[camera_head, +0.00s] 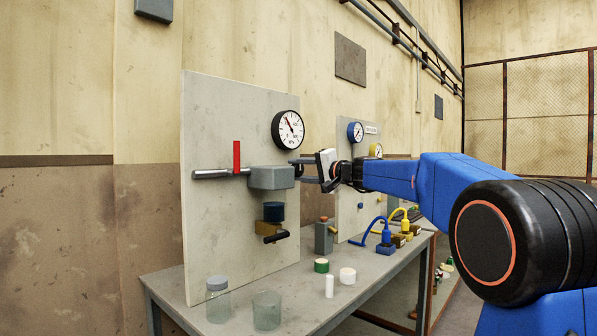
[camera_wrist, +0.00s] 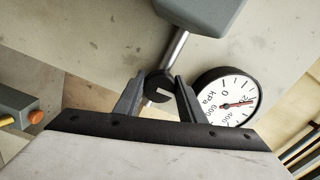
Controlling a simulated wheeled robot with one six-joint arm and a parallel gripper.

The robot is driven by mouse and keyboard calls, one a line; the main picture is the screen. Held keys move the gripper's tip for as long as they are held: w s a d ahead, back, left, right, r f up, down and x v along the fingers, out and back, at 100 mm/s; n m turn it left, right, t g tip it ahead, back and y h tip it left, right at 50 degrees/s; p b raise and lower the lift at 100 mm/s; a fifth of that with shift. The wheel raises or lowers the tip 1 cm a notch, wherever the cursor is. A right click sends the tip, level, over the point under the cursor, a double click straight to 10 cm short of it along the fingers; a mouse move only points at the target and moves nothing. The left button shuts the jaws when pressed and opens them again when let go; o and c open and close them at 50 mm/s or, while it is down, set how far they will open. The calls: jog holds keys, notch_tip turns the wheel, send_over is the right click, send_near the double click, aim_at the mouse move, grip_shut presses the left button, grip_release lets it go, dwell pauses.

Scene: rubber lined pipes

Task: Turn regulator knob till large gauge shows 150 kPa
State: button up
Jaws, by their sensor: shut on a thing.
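The regulator is a grey block (camera_head: 271,177) on the upright panel, and its lower part shows in the wrist view (camera_wrist: 205,14). A metal stem leads from it to the black regulator knob (camera_wrist: 159,88), which has a pale mark on its face. My gripper (camera_head: 303,171) reaches in from the right. Its two dark fingers (camera_wrist: 158,100) are shut on the knob, one on each side. The large gauge (camera_head: 289,130) is white with a black rim, above and right of the block. In the wrist view, the gauge (camera_wrist: 228,101) appears turned, its red needle near the 200 mark.
A red lever (camera_head: 237,157) stands on the pipe left of the block. Below are a blue-black cylinder and brass valve (camera_head: 272,228). Jars (camera_head: 218,299) and small rolls (camera_head: 347,275) stand on the table (camera_head: 195,320). A second panel (camera_head: 352,210) has smaller gauges.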

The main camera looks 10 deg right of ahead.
jog(key=shift+f+n, duration=0.15)
jog(key=shift+n, duration=1.05)
jog(key=o, duration=1)
jog(key=shift+o, duration=0.2)
jog(key=shift+s+d, duration=0.1)
jog(key=shift+s, duration=0.05)
jog(key=v, duration=1.7)
